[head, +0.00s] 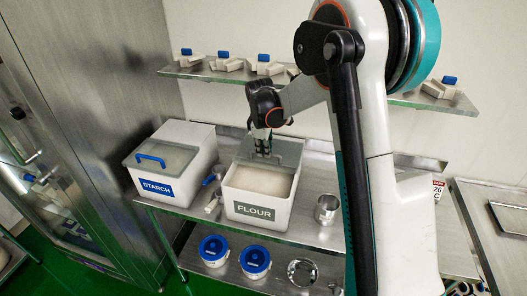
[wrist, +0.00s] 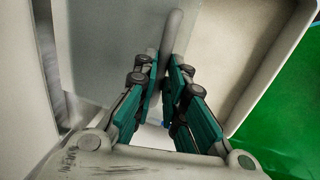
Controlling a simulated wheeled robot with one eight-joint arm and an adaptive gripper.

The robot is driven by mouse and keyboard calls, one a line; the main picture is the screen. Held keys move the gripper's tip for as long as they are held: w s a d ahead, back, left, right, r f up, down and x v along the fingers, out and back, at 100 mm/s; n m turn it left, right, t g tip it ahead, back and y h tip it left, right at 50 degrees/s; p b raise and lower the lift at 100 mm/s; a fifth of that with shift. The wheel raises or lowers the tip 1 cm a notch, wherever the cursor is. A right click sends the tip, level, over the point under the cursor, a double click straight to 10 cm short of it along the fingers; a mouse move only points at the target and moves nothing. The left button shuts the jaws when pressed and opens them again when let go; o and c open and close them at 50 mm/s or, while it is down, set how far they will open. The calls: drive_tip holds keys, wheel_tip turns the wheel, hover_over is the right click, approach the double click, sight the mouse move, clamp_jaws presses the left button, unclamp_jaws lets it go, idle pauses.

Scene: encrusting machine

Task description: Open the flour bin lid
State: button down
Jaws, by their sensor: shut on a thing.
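The flour bin (head: 244,212) is a white box labelled FLOUR on the steel shelf in the head view. Its front part is uncovered and pale flour (head: 262,181) shows inside. The grey lid (head: 287,152) is at the rear of the bin; its exact tilt is hard to tell. My gripper (head: 262,150) is at the lid, above the rear of the bin. In the wrist view my gripper (wrist: 166,68) is shut on the lid's grey bar handle (wrist: 173,30), with the lid panel (wrist: 105,40) to the left and the flour (wrist: 228,50) to the right.
A starch bin (head: 171,188) with a blue-handled lid stands left of the flour bin. A scoop (head: 212,201) lies between them, and a metal cup (head: 327,208) stands to the right. A wall shelf (head: 225,76) with several blue-topped items is above. Blue-lidded tubs (head: 214,250) sit below.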

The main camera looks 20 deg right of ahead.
drive_tip(key=c, duration=1.7)
unclamp_jaws()
drive_tip(key=shift+o, duration=0.2)
wheel_tip(320, 180, up, 12)
drive_tip(key=s+a, duration=0.1)
drive_tip(key=s, duration=0.1)
drive_tip(key=shift+a, duration=0.2)
drive_tip(key=shift+f, duration=0.1)
drive_tip(key=s+a+m+t+b, duration=0.35)
drive_tip(key=s+m+b, duration=0.35)
drive_tip(key=s, duration=1.1)
drive_tip(key=s+a+f+m+t+y+b, duration=0.1)
drive_tip(key=s+a+f+m+t+b, duration=0.1)
drive_tip(key=s+f+b, duration=0.4)
drive_tip(key=s+f+m, duration=0.1)
drive_tip(key=s+f, duration=0.3)
drive_tip(key=s, duration=0.3)
drive_tip(key=shift+s+a+f+m, duration=0.2)
drive_tip(key=shift+s+f+m, duration=0.1)
drive_tip(key=shift+m, duration=0.1)
